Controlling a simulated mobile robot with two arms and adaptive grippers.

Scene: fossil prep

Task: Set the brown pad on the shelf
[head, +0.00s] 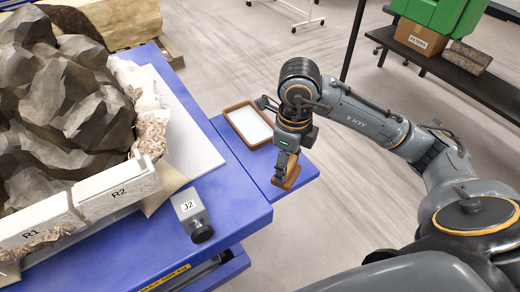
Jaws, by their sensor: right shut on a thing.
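The brown pad (292,176) is a small brown slab held by my right gripper (287,167), whose jaws are shut on it. It hangs over the outer end of a blue side ledge (309,168); whether it touches the ledge I cannot tell. The gripper hides part of the pad. A dark shelf (488,92) stands at the upper right, well apart from the pad. My left gripper is not in view.
A brown-rimmed tray (228,112) lies on the ledge beside my right gripper. The blue table (236,203) holds a large rock, white jacket pieces and a grey J2 device (189,207). A cardboard box (420,38) and speckled block (467,57) occupy the dark shelf.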

